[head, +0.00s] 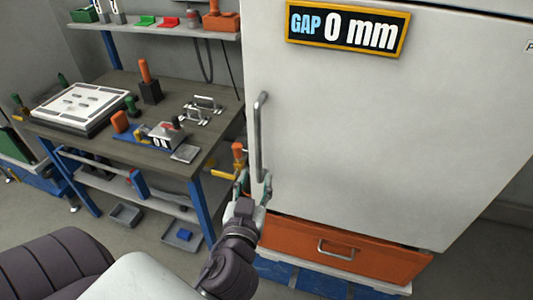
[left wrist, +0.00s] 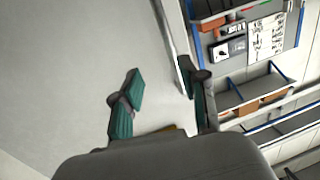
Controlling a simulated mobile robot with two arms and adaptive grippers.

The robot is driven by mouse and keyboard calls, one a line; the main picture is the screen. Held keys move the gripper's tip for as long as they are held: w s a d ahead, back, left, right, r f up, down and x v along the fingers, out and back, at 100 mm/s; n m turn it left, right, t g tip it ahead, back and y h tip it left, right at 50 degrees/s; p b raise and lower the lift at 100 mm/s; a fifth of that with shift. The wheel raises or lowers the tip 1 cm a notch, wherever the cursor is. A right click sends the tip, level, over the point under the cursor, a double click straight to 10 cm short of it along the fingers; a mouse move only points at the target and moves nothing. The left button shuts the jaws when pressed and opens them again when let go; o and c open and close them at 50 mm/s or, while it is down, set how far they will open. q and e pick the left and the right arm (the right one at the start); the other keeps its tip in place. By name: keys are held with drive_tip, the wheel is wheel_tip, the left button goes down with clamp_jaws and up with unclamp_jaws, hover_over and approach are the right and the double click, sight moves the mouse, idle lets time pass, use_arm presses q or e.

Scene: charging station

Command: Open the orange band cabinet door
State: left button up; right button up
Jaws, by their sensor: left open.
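The white cabinet door (head: 360,130) fills the right of the head view and looks closed. An orange band (head: 300,240) with its own small metal handle (head: 336,250) runs below it. A vertical metal handle (head: 259,135) is on the door's left side. My left gripper (head: 254,180) is open at the handle's lower end, one finger on each side in the picture. In the left wrist view the open fingers (left wrist: 165,85) face the pale door, with a metal bar (left wrist: 172,40) near the right finger. Contact cannot be told. My right gripper is not in view.
A sign (head: 347,28) on the door reads "GAP 0 mm". A workbench (head: 215,125) with tools and a white panel stands left of the cabinet, close to my left gripper. Grey bins (head: 183,236) lie on the lower left. A blue base (head: 310,280) is under the orange band.

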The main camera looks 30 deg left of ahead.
use_arm(q)
wheel_tip(320, 180, up, 2)
drive_tip(key=s, duration=0.1)
drive_tip(key=n+b, duration=0.1)
drive_tip(key=b, duration=0.3)
approach(258, 136)
drive_tip(key=x, duration=0.3)
drive_tip(key=shift+y, duration=0.4)
drive_tip(key=p+x, duration=0.3)
drive_tip(key=x, duration=0.4)
drive_tip(key=shift+w+a+f, duration=0.15)
drive_tip(key=shift+w, duration=0.3)
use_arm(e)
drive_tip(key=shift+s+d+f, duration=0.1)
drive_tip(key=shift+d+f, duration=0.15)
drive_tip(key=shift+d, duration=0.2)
use_arm(q)
clamp_jaws()
